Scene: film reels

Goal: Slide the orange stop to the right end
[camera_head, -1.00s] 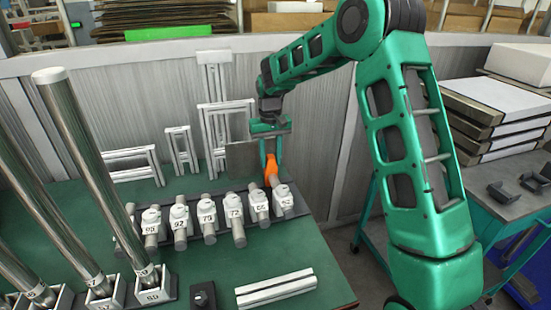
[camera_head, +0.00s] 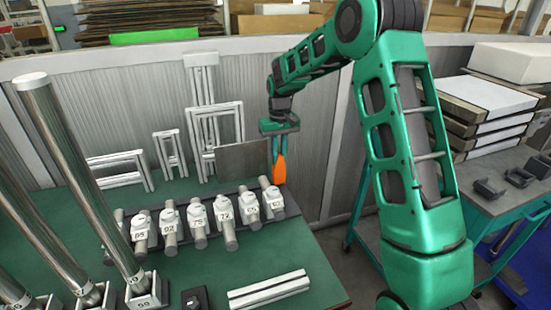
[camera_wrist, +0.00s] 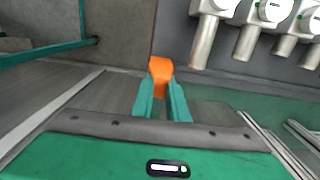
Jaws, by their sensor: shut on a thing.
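The orange stop (camera_head: 280,172) is at the back edge of the dark rail (camera_head: 291,207), near its right end, just behind and right of the rightmost numbered white block (camera_head: 273,201). My gripper (camera_head: 279,156) reaches down from above, its green fingers shut on the upper part of the stop. In the wrist view the stop (camera_wrist: 160,70) shows between and beyond the fingertips (camera_wrist: 162,88), close to the edge where the dark rail surface ends. The fingers hide part of the stop. I cannot tell whether it touches the rail's end.
Several numbered white blocks with metal cylinders line the rail. Tall metal tubes (camera_head: 80,165) stand at the left. White frames (camera_head: 215,127) and a grey plate (camera_head: 242,160) stand behind the rail. A silver bar (camera_head: 270,289) lies in front on the green table.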

